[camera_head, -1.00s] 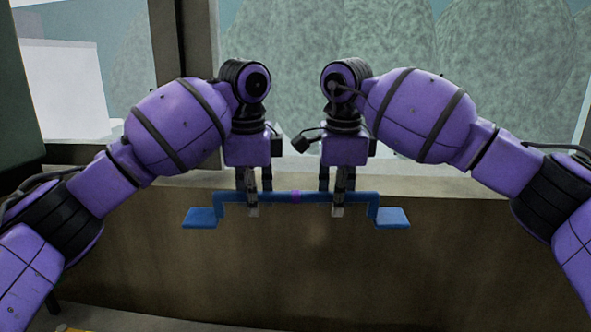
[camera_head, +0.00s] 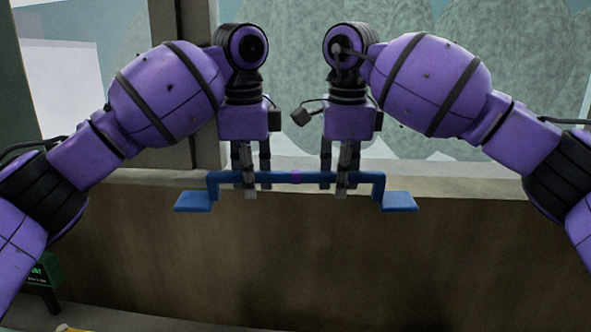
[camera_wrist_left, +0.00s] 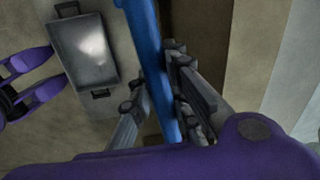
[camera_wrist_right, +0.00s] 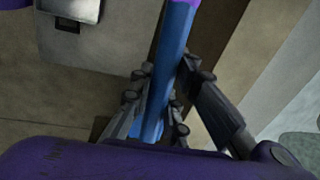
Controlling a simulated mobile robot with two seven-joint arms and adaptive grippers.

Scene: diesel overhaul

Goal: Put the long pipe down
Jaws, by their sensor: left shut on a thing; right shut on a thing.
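The long blue pipe (camera_head: 312,177) has a purple band at its middle and a bent flat blue end on each side. It is held level in the air in front of the wall. My left gripper (camera_head: 250,183) is shut on the pipe left of the band. My right gripper (camera_head: 340,183) is shut on it right of the band. In the left wrist view the pipe (camera_wrist_left: 150,60) runs between the fingers. In the right wrist view the pipe (camera_wrist_right: 172,50) also passes between the fingers.
A brown wall (camera_head: 300,260) with a window sill above it stands behind the pipe. A green box (camera_head: 45,270) is at the lower left. A grey metal tray-like object (camera_wrist_left: 85,50) lies below in the left wrist view. A yellow edge shows at the bottom left.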

